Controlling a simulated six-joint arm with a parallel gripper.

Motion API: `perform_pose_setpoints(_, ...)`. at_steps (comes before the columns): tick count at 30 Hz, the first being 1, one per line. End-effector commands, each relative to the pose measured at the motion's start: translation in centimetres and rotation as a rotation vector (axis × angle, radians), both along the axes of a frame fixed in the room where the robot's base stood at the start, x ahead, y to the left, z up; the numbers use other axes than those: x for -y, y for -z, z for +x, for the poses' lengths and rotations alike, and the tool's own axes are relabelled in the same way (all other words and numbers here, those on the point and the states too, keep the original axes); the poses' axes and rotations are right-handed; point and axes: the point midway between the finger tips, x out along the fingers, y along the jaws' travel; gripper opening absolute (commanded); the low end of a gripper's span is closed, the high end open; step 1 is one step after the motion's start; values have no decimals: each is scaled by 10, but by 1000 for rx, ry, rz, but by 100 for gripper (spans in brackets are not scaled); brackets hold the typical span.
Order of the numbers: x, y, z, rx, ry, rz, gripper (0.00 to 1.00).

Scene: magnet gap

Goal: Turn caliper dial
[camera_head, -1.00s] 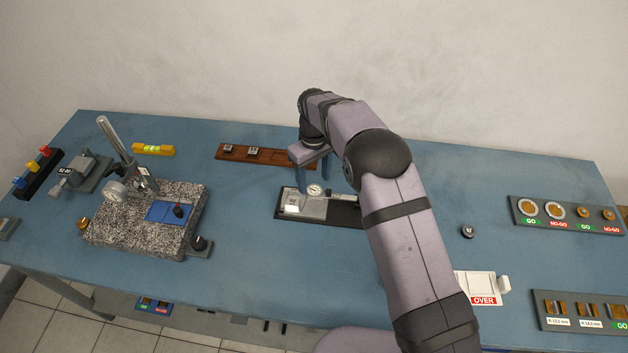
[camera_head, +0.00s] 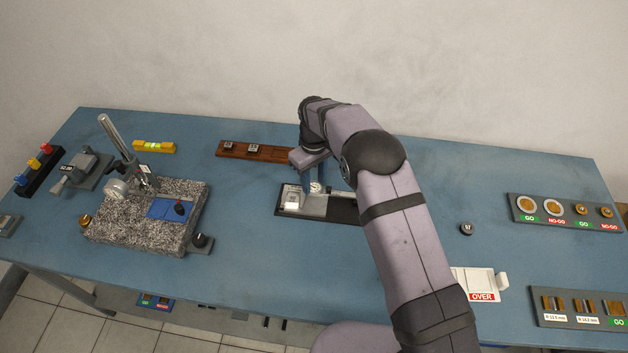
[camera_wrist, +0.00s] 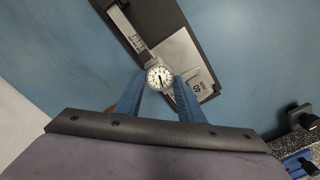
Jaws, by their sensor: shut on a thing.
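The caliper dial (camera_wrist: 159,77) is a small round white face with a dark needle. It sits on the caliper (camera_wrist: 126,30), which rests on a dark tray (camera_head: 345,211) in the middle of the bench. My gripper (camera_wrist: 159,84) has its two blue fingers on either side of the dial, shut on it. In the head view the dial (camera_head: 317,187) shows beside my fingers, partly hidden by them. A pale block with printed markings (camera_wrist: 192,72) lies next to the dial on the tray.
A granite plate (camera_head: 120,236) with an indicator stand is at left. A brown rack (camera_head: 270,154) stands behind my gripper. A white OVER tray (camera_head: 478,282) and gauge boards (camera_head: 580,214) are at right. Open blue bench lies between the granite plate and the caliper tray.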

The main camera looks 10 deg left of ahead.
Motion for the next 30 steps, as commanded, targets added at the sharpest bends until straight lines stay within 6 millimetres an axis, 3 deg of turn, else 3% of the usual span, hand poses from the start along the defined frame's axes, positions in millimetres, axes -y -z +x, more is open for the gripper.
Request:
perform_pose_setpoints(9,-1,0,0,1,-222,0,12)
perform_pose_setpoints(19,-1,-1,0,1,-239,0,12)
perform_pose_setpoints(20,-1,-1,0,1,-239,0,42)
perform_pose_setpoints(21,-1,-1,0,1,-238,0,51)
perform_pose_setpoints(30,0,-1,0,1,-238,0,54)
